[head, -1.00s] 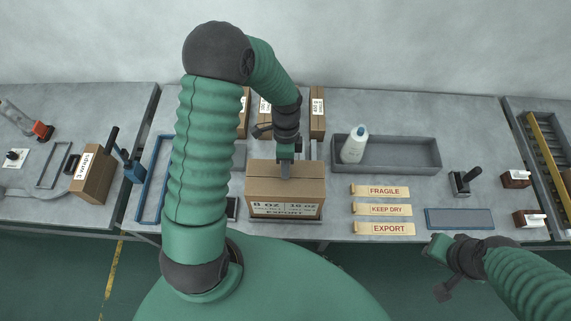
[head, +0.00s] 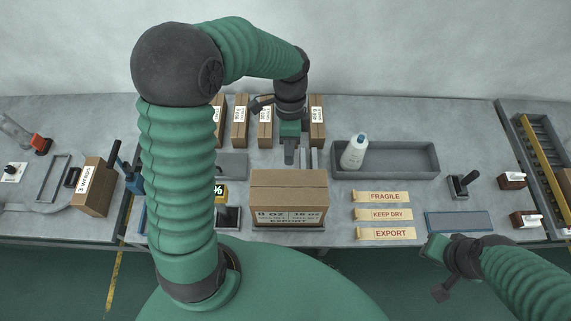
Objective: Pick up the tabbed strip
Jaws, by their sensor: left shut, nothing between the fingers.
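Three tan strips lie in a column at the right of the carton: FRAGILE (head: 383,197), KEEP DRY (head: 386,214) and EXPORT (head: 386,233). Each seems to have a small tab at its left end; I cannot tell which one is the tabbed strip. My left gripper (head: 289,158) is shut and empty, pointing down just behind the closed brown carton (head: 289,189), left of the strips. My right gripper (head: 432,248) is at the table's front edge, right of the EXPORT strip; its fingers are too small to read.
A grey tray (head: 405,158) holds a white bottle (head: 354,152). A blue-edged pad (head: 459,222) and a black-handled stamp (head: 463,187) stand right of the strips. Several labelled boxes (head: 240,122) stand at the back. Bare table surrounds the strips.

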